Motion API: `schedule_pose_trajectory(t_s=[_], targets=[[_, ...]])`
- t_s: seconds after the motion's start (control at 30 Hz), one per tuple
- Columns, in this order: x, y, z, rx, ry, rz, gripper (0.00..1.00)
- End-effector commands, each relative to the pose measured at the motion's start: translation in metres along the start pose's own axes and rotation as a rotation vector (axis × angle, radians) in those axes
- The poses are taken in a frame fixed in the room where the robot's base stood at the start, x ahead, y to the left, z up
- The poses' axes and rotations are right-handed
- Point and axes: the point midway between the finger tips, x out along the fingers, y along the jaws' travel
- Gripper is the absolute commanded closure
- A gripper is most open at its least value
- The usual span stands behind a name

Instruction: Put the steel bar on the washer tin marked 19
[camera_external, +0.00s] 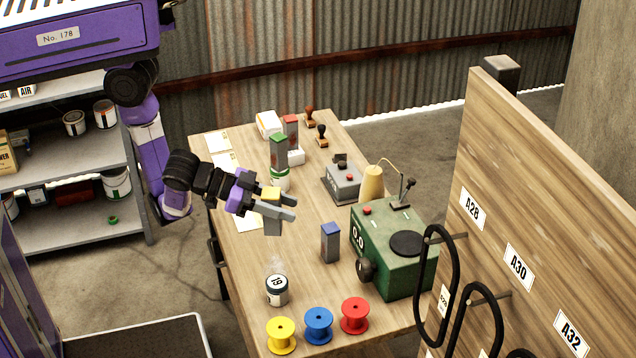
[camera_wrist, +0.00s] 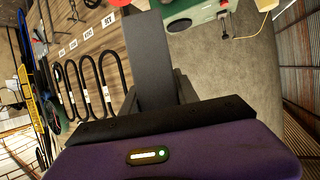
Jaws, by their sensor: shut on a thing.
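My gripper (camera_external: 286,208) is shut on a grey bar with a yellow top (camera_external: 270,194), held above the left part of the workbench. The bar's middle is hidden by the fingers. The washer tin marked 19 (camera_external: 277,291), with a white label and dark lid, stands on the bench below my gripper, toward the front. A faint pale shape hovers above its lid. A bar with a blue top (camera_external: 330,243) stands on the bench to the right. In the wrist view a broad dark grey shape (camera_wrist: 147,60) fills the middle; I cannot tell the bar from the finger there.
Yellow (camera_external: 281,335), blue (camera_external: 318,325) and red (camera_external: 355,315) spools line the front, close to the tin. A green machine (camera_external: 395,255) stands at right, beside a wooden board (camera_external: 560,220) with hanging black loops. A green-topped bar (camera_external: 278,150) stands on a tin farther back.

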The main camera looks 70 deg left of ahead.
Motion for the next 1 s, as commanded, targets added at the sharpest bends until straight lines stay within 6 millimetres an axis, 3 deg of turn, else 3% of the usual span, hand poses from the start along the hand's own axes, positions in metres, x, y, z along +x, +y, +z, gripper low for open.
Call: schedule_pose_trajectory(t_s=[0.03, 0.4, 1.0], targets=[[0.006, -0.001, 0.017, -0.001, -0.007, -0.002, 1.00], [0.037, -0.001, 0.093, 0.001, -0.007, -0.001, 1.00], [0.064, 0.000, 0.156, 0.001, -0.001, 0.001, 1.00]])
